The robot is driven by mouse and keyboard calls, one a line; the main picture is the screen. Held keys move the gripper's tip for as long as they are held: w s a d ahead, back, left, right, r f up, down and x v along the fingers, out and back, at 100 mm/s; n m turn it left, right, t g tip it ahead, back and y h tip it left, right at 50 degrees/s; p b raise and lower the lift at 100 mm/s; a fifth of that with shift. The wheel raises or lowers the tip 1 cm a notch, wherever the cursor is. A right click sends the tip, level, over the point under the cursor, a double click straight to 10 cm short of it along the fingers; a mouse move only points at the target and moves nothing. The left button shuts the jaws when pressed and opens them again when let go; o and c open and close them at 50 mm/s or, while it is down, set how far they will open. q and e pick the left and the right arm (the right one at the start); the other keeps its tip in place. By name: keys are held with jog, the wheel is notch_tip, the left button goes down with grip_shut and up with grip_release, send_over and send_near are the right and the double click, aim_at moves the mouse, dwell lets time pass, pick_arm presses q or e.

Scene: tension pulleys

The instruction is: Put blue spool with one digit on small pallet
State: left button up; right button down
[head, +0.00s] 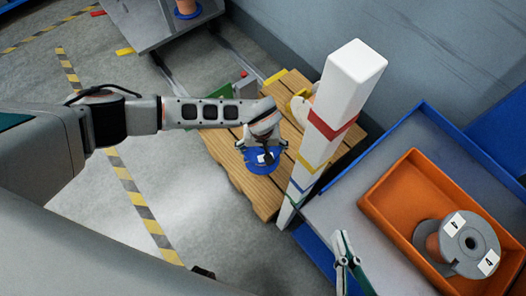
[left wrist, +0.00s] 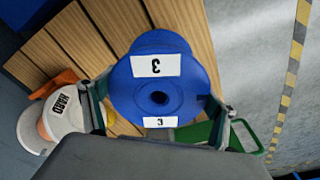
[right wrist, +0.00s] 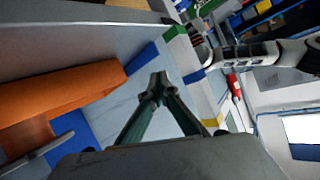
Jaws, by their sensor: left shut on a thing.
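The blue spool (left wrist: 160,75) has white labels, each with the single digit 3. It also shows in the head view (head: 260,163). My left gripper (head: 262,150) is shut on it, with one finger on either side, and holds it over the wooden pallet (head: 231,151). The slats also show behind the spool in the left wrist view (left wrist: 85,38). I cannot tell whether the spool touches the slats. My right gripper (head: 345,250) is empty near the blue-edged table; its fingertips meet in the right wrist view (right wrist: 157,90).
A white spool (left wrist: 66,118) marked HARD is also at the pallet. A tall white post (head: 340,95) with coloured bands stands close to the right of my left gripper. An orange bin (head: 395,190) holding a grey spool (head: 465,240) sits on the table at right. Open floor lies left.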

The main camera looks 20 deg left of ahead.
pick_arm(q)
notch_tip(320, 180, down, 4)
jog(key=shift+s+f+b, duration=0.15)
jog(key=shift+b, duration=0.75)
jog(key=shift+w+r, duration=0.2)
jog(key=shift+w, duration=0.1)
jog(key=shift+f, duration=0.15)
jog(key=o, duration=1.5)
jog(key=shift+s, duration=0.1)
pick_arm(e)
jog(key=shift+s+a+f+m, duration=0.15)
jog(key=shift+s+a+m, duration=0.1)
jog(key=shift+a+m, duration=0.3)
jog(key=shift+s+a+f+m, duration=0.15)
jog(key=shift+s+a+m, duration=0.1)
jog(key=shift+a+m, duration=0.3)
